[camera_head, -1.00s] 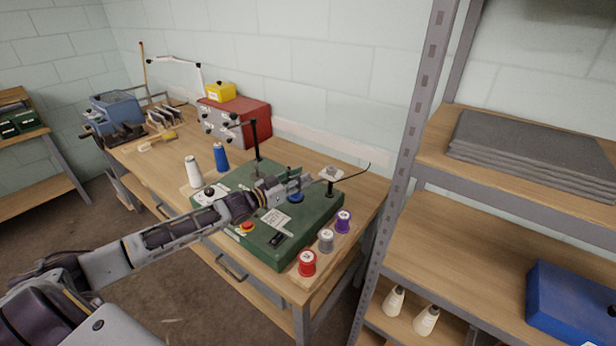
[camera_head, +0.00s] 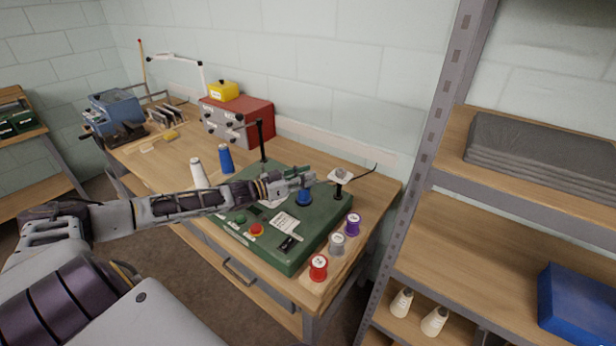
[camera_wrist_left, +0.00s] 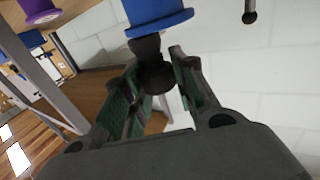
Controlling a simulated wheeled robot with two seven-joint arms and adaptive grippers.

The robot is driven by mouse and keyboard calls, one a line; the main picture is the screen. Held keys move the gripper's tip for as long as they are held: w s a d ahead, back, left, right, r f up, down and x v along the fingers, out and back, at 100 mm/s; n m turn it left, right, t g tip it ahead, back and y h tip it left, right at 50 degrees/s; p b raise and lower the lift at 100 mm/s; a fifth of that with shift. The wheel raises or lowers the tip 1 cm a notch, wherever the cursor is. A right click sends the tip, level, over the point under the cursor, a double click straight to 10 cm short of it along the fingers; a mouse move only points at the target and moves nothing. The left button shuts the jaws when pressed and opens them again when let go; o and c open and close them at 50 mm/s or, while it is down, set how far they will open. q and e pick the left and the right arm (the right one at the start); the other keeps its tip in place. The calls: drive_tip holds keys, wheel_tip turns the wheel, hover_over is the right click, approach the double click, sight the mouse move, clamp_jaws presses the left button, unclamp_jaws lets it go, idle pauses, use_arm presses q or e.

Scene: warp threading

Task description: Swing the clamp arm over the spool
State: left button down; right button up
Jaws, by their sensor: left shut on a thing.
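The blue spool (camera_head: 304,198) stands on the green machine base (camera_head: 317,229) on the workbench. My left gripper (camera_head: 304,179) is at the spool, just behind and above it in the head view. In the left wrist view, the left gripper (camera_wrist_left: 160,75) is shut on a black ball knob (camera_wrist_left: 155,76), and the blue spool (camera_wrist_left: 157,18) shows right beside the knob. I take the knob to be the clamp arm's; the rest of that arm is mostly hidden by the gripper. My right gripper is not in view.
A black post (camera_head: 262,142) with a crossbar rises at the base's back. A post with a pale plate (camera_head: 341,174) and thin wire stands at its right. Red (camera_head: 318,267), grey (camera_head: 337,243) and purple (camera_head: 352,223) spools line the right edge. A shelf upright (camera_head: 425,150) stands beyond.

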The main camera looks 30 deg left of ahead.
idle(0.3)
use_arm(q)
drive_tip(key=c, duration=1.1)
unclamp_jaws()
drive_tip(key=shift+s+a, duration=0.1)
drive_tip(key=shift+s, duration=0.05)
drive_tip(key=shift+v, duration=1.85)
drive_tip(key=shift+v, duration=1.75)
